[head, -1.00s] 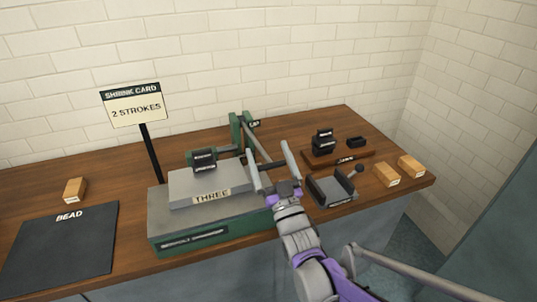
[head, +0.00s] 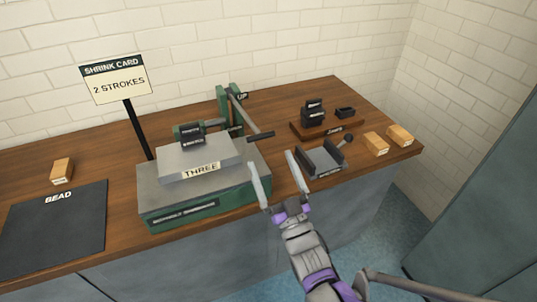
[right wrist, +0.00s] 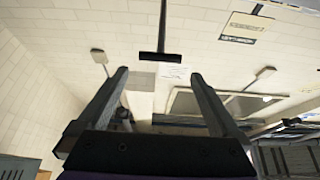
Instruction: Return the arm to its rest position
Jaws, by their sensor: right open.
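My right gripper (head: 276,180) is open and empty in the head view, in front of the bench's front edge. Its two fingers are spread and point up toward the bench. The right wrist view shows the same open fingers (right wrist: 165,105) with nothing between them, facing walls and ceiling fixtures. To the left of it stands the green and grey shrinker machine (head: 200,175) with a "THREE" plate (head: 201,170) and a lever (head: 239,108). My left gripper is in neither view.
A wooden bench (head: 280,110) holds a dark BEAD mat (head: 55,230), a grey tray (head: 321,163), black jaws on a wooden board (head: 325,129) and wooden blocks (head: 376,143). A shrink card sign (head: 115,80) reads "2 STROKES". Blue floor (head: 385,230) is clear at right.

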